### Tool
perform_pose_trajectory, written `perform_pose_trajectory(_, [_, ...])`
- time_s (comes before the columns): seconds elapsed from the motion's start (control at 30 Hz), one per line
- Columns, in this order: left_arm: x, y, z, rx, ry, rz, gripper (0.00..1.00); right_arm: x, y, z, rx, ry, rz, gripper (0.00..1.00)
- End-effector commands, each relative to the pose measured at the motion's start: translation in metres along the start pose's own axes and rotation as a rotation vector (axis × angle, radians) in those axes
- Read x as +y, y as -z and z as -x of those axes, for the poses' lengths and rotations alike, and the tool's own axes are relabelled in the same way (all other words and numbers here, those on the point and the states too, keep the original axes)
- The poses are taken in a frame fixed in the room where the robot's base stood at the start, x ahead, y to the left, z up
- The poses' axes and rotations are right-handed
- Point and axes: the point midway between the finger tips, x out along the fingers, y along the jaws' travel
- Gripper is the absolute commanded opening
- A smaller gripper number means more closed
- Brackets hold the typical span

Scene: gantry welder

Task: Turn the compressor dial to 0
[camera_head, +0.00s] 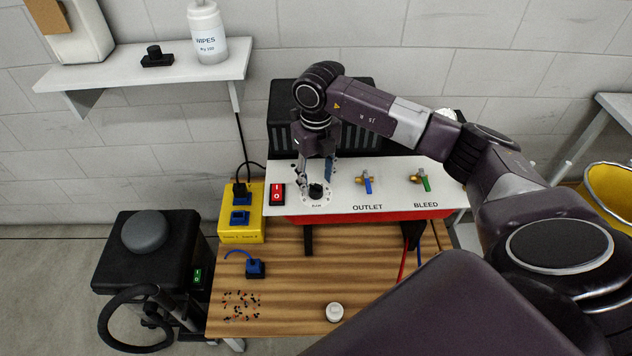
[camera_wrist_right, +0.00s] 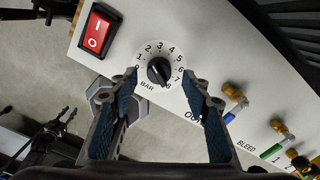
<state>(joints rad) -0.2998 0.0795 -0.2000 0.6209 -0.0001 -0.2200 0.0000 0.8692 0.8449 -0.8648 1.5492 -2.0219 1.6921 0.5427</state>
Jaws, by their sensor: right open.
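The compressor dial (camera_head: 316,191) is a small black knob on the white top panel of the red compressor (camera_head: 343,216). In the right wrist view the dial (camera_wrist_right: 159,71) sits in a white numbered ring marked BAR. I cannot tell for sure which number its pointer marks. My right gripper (camera_head: 317,178) points down at the dial from above. In the right wrist view the gripper (camera_wrist_right: 159,82) is open, with one finger on each side of the knob and no clear contact. My left gripper is not in view.
A red rocker switch (camera_head: 277,194) is left of the dial. The blue OUTLET valve (camera_head: 366,184) and green BLEED valve (camera_head: 421,181) stand to its right. A yellow socket box (camera_head: 241,225) is beside the compressor on the wooden table (camera_head: 290,290).

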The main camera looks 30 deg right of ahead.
Motion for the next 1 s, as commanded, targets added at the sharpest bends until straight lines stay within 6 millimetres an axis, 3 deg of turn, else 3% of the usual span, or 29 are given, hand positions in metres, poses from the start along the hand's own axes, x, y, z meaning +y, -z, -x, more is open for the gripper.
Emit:
perform_pose_trajectory(0.2, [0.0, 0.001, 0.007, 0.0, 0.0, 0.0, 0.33, 0.001, 0.0, -0.022, 0.001, -0.002, 0.002, 0.44])
perform_pose_trajectory(0.5, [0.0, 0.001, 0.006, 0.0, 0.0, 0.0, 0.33, 0.001, 0.0, -0.026, -0.001, -0.002, 0.002, 0.44])
perform_pose_trajectory(0.9, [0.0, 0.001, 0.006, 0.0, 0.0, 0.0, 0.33, 0.001, 0.0, -0.026, -0.001, -0.003, 0.002, 0.02])
perform_pose_trajectory(1.0, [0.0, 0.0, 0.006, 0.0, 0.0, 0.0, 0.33, 0.001, 0.0, -0.026, -0.001, -0.003, 0.004, 0.02])
